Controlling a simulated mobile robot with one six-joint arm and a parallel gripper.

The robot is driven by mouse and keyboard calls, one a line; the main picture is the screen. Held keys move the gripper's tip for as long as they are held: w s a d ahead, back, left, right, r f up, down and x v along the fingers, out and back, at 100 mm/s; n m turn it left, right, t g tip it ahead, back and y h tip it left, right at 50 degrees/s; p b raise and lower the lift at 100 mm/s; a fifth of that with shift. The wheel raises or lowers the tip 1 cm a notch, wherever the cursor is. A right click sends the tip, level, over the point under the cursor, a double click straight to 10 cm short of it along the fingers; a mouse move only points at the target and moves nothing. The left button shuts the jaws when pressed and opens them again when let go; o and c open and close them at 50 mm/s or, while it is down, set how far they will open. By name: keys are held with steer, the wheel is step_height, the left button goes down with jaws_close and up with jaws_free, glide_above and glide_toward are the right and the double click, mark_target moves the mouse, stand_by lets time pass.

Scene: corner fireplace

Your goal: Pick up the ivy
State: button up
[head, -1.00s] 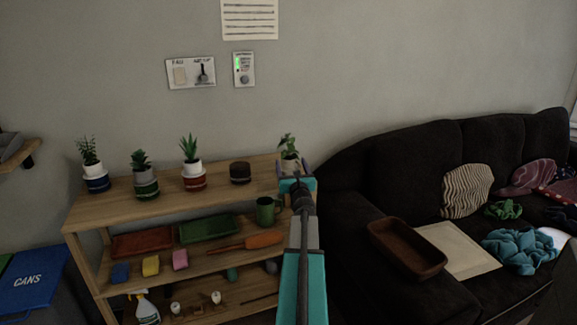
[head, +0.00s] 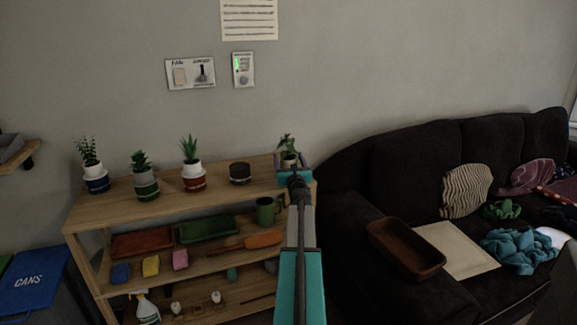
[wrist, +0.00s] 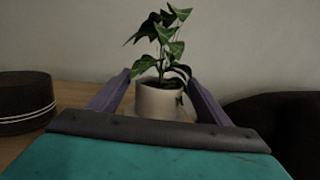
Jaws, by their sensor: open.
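The ivy (head: 287,145) is a green leafy plant in a small pale pot at the right end of the shelf unit's top. It also shows in the wrist view (wrist: 160,98), upright, with the pot between the two purple fingers. My gripper (head: 292,162) is open around the pot from the front; in the wrist view (wrist: 158,90) a gap shows between each finger and the pot. The pot's base is hidden behind my gripper's body.
A dark round pot (head: 240,173) stands left of the ivy, also at the left of the wrist view. Several potted plants (head: 192,170) stand farther left on the wooden shelf (head: 115,202). A green mug (head: 265,211) sits one shelf lower. A dark sofa (head: 345,190) is at right.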

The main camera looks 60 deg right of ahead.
mark_target(290, 153)
stand_by(0.6)
steer(key=c, duration=0.9)
steer(key=shift+o, duration=0.2)
steer(key=shift+w+r, duration=0.1)
steer(key=shift+r, duration=0.75)
step_height(290, 153, up, 2)
steer(key=shift+r+p, duration=0.1)
steer(key=shift+p, duration=0.2)
steer(key=r+v, duration=0.1)
steer(key=v, duration=0.6)
steer(key=a+r+v, duration=0.1)
steer(key=r+v, duration=0.1)
steer(key=v, duration=0.6)
steer(key=shift+a+r, duration=0.15)
steer(key=shift+r, duration=0.1)
